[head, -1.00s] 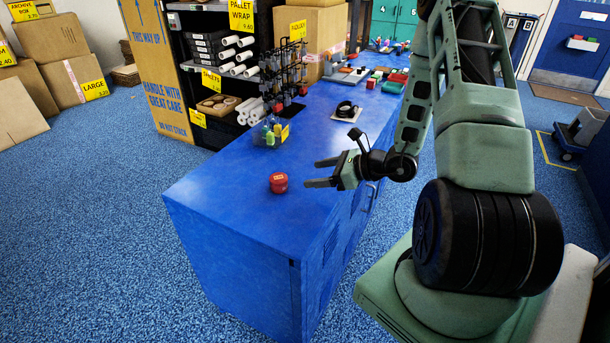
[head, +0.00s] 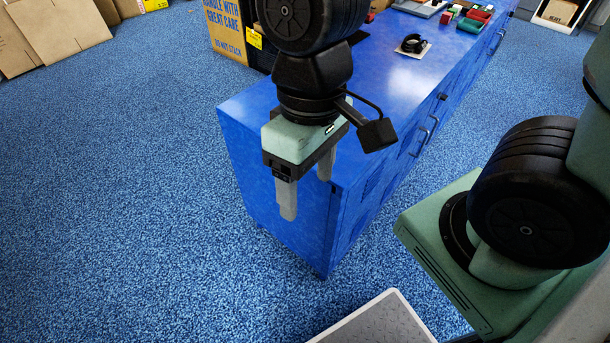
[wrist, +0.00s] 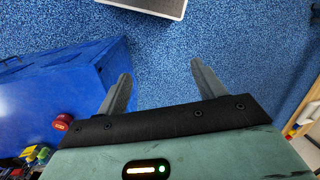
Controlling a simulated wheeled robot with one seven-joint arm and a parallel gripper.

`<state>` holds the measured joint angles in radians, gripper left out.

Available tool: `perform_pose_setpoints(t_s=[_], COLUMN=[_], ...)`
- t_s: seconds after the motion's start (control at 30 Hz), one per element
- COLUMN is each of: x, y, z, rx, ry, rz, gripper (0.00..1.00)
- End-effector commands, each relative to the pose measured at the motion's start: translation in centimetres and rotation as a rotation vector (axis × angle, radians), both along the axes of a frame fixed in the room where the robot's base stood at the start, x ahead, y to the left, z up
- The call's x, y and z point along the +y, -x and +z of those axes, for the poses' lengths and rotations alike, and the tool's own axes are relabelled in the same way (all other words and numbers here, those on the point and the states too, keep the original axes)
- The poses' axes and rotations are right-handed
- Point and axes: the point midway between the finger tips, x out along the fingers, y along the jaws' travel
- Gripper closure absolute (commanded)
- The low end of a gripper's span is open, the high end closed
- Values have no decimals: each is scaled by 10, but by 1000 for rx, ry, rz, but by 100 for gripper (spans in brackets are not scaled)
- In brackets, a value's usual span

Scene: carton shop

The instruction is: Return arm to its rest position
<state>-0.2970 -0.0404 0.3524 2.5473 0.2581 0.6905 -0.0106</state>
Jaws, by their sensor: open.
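My gripper (head: 307,190) hangs with its fingers pointing down in front of the near end of the blue counter (head: 400,110). Its two grey fingers are apart with nothing between them. In the wrist view the open fingers (wrist: 160,85) have only blue carpet between them. The blue counter (wrist: 50,90) lies to their left there. A red round tin (wrist: 62,121) stands on the counter at the left of the wrist view; in the head view my arm hides that spot.
A black roll on a pale square (head: 412,45) lies on the counter, with red and green items (head: 472,20) farther back. Cartons (head: 60,35) stand at the far left. The carpet (head: 120,190) on the left is clear.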

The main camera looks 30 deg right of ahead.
Motion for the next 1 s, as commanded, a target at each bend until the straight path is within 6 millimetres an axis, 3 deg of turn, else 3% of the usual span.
perform_pose_setpoints(t_s=[0.17, 0.53, 0.9, 1.0], x=[8, 8, 8, 8], y=[7, 6, 6, 6], z=[11, 15, 81, 85], rx=[-131, -140, -139, -139], ry=[27, 30, 29, 29], rz=[195, 210, 208, 208], gripper=[31, 31, 31, 31])
